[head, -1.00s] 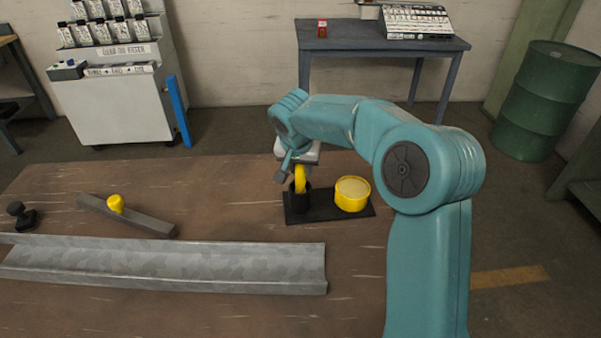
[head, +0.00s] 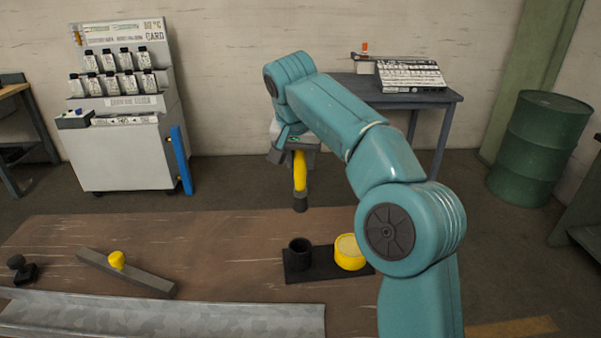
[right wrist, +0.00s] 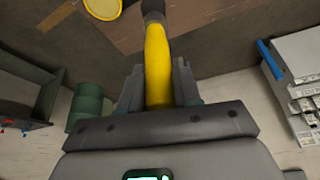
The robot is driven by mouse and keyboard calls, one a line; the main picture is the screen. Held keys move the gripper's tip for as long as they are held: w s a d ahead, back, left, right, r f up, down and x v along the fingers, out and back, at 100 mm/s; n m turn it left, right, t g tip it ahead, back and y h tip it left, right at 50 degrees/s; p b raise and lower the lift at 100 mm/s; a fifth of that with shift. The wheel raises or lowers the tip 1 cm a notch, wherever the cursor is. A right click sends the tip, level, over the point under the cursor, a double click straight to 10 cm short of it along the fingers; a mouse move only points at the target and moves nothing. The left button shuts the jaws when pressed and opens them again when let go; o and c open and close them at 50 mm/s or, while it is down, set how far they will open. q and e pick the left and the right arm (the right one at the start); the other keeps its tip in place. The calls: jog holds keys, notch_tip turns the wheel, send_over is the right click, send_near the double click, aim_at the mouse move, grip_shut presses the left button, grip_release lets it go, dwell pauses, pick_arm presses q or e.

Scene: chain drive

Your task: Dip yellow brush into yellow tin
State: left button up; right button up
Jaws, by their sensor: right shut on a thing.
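The yellow brush (head: 300,174) hangs upright with its dark tip down, held in my right gripper (head: 298,153) above the bench. In the right wrist view the brush (right wrist: 158,65) runs between the two fingers of my right gripper (right wrist: 158,85), which is shut on it. The yellow tin (head: 348,253) stands on a black tray (head: 322,270), with a pale yellow top surface. It shows at the top edge of the right wrist view (right wrist: 103,8). The empty black cup (head: 300,254) stands on the same tray, left of the tin and below the brush. My left gripper is out of view.
A metal channel (head: 160,315) lies along the bench's near side. A grey bar (head: 125,272) with a yellow knob (head: 117,260) and a small black object (head: 22,270) lie at left. The bench (head: 220,235) is clear between bar and tray.

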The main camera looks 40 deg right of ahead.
jog(key=shift+w+r, duration=0.25)
jog(key=shift+r, duration=0.2)
jog(key=shift+w+d+f+g+h, duration=0.2)
jog(key=shift+w+g+h, duration=0.05)
jog(key=shift+g+h, duration=0.05)
jog(key=s+d+f+p, duration=0.1)
jog(key=s+d+f, duration=0.1)
jog(key=f, duration=0.2)
jog(key=s+d+f+g+h+p, duration=0.1)
jog(key=s+d+f, duration=0.1)
jog(key=f, duration=0.3)
jog(key=s+d+f+h+p, duration=0.1)
jog(key=s+d+f, duration=0.1)
jog(key=f, duration=0.3)
jog(key=shift+s+d+n+g+p, duration=0.3)
jog(key=shift+s+d+n+g, duration=0.1)
jog(key=shift+d, duration=0.4)
jog(key=shift+r, duration=0.1)
jog(key=shift+w, duration=0.1)
